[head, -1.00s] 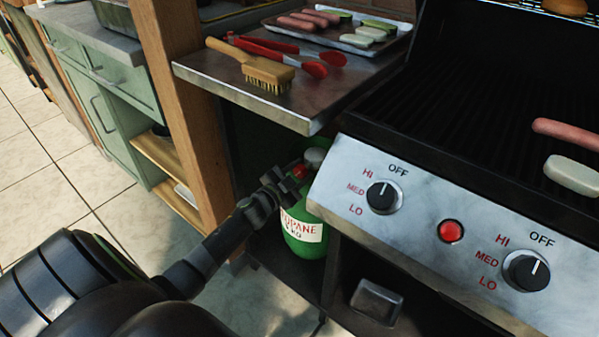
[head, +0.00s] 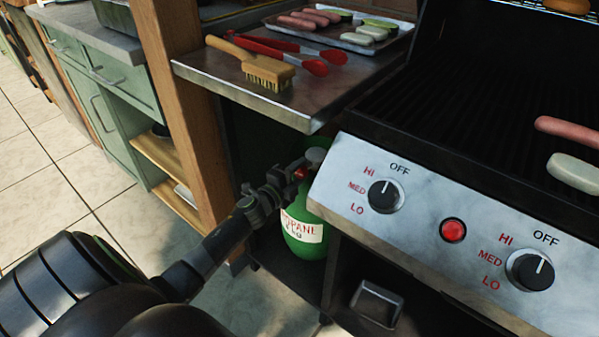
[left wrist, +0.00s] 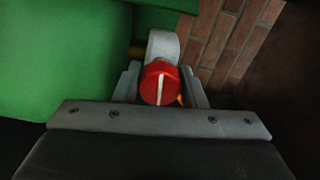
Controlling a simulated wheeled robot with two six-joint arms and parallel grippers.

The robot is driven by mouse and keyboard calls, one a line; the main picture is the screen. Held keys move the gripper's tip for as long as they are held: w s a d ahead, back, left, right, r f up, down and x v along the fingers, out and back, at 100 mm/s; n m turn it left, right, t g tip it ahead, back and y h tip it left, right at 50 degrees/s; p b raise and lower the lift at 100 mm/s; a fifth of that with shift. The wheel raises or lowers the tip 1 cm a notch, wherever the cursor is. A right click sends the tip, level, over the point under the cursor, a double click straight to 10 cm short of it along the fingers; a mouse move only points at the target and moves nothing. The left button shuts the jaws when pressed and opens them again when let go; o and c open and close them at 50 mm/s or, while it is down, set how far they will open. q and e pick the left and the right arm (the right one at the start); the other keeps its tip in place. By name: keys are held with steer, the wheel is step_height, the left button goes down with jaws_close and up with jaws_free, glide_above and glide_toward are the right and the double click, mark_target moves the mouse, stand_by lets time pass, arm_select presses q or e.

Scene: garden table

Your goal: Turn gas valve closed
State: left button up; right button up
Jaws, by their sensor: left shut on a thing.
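The green propane bottle (head: 303,237) stands under the side shelf, left of the grill front; it also shows in the left wrist view (left wrist: 60,60). Its red gas valve knob (left wrist: 159,84) has a white line that stands nearly upright in the left wrist view. A grey fitting (left wrist: 163,45) shows behind the knob. My left gripper (head: 290,174) reaches in at the top of the bottle and is shut on the red knob, with one finger on each side of it. My right gripper is not in view.
The metal side shelf (head: 300,105) overhangs the bottle and holds a brush (head: 258,67), red tongs (head: 290,54) and a food tray (head: 385,46). The grill panel (head: 410,170) is close on the right. A wooden post (head: 180,100) stands on the left.

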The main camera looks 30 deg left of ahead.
arm_select(q)
steer(key=shift+m, duration=0.3)
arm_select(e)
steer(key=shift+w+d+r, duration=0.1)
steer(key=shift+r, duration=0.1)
arm_select(q)
steer(key=o, duration=1)
steer(key=shift+c, duration=0.2)
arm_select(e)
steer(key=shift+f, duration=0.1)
